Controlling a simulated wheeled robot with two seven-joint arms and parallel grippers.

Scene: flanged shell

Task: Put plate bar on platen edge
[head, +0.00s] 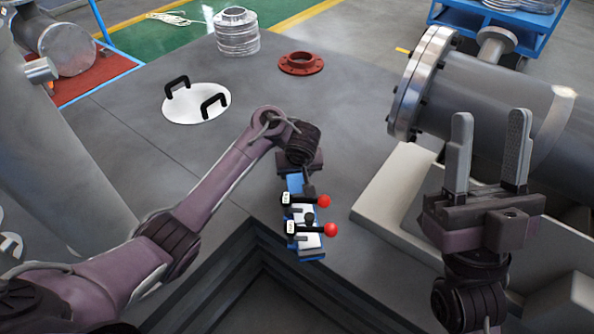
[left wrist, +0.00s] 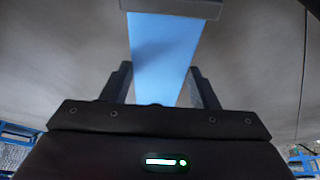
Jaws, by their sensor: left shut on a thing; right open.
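A blue bar (head: 311,254) with white and black clamp fittings and two red knobs hangs from my left gripper (head: 304,184), near the inner corner of the grey platform. I take it to be the plate bar. My left gripper is shut on its upper end. In the left wrist view a blue strip (left wrist: 162,50) runs between the fingers to a grey crosspiece. The grey platform's edge (head: 225,238), perhaps the platen edge, runs behind and beside the bar. I cannot tell whether they touch. My right gripper (head: 490,122) is open and empty, pointing up.
A white disc (head: 195,108) with two black handles, a red flange (head: 301,64) and a stack of metal rings (head: 237,32) lie on the platform. A large flanged shell (head: 490,100) stands at the right on a grey support. A dark recess opens at the front.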

